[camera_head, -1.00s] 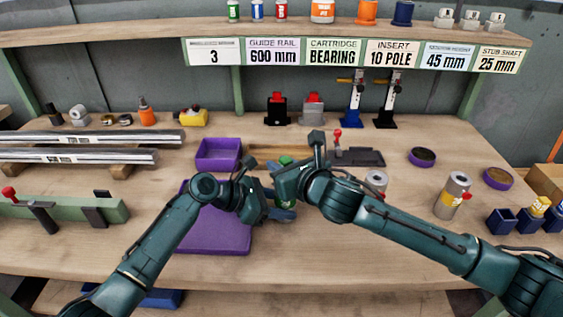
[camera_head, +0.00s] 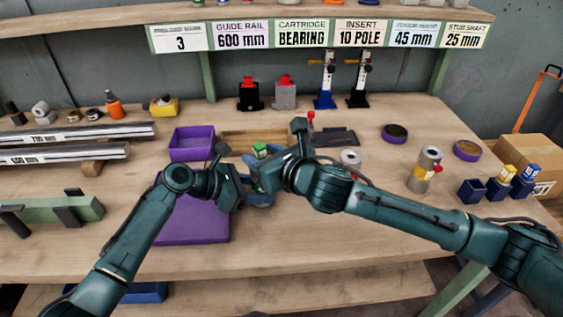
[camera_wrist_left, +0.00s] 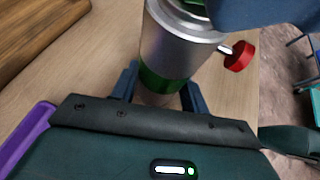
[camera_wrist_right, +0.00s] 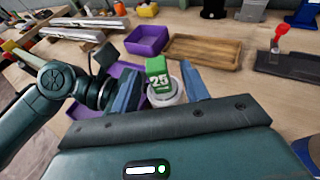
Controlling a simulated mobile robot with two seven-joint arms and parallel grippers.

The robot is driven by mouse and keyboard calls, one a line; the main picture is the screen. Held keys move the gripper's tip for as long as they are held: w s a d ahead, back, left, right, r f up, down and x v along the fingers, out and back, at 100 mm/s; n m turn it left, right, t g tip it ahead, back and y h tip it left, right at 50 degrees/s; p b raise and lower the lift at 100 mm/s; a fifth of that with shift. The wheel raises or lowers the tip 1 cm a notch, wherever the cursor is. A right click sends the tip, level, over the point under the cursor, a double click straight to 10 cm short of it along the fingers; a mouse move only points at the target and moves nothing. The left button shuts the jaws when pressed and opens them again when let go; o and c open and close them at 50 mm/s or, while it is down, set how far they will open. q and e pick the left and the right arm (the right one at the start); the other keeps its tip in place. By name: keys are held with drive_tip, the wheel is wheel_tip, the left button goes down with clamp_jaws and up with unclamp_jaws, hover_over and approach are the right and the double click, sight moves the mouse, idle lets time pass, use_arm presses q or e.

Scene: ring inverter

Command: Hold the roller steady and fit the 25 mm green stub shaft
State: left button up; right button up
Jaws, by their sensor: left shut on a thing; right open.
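The roller (camera_wrist_left: 178,48) is a silver cylinder with a green band and a red knob on its side. My left gripper (camera_wrist_left: 160,85) is shut on it near the green band. In the head view the roller is mostly hidden behind my grippers. The green stub shaft (camera_wrist_right: 157,78), marked 25, stands upright at the roller's pale round end; how deep it sits cannot be told. Its green top also shows in the head view (camera_head: 260,150). My right gripper (camera_wrist_right: 158,68) is open, with the shaft appearing between its fingers and a gap on each side.
A purple tray (camera_head: 192,144) and a wooden tray (camera_wrist_right: 210,54) are behind. A dark fixture with a red knob (camera_head: 335,137) and another silver cylinder (camera_head: 425,168) stand to the right.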

drive_tip(key=v, duration=0.8)
drive_tip(key=shift+s+d+r, duration=0.2)
drive_tip(key=shift+s, duration=0.1)
use_arm(q)
drive_tip(key=o, duration=0.9)
drive_tip(key=shift+c, duration=0.2)
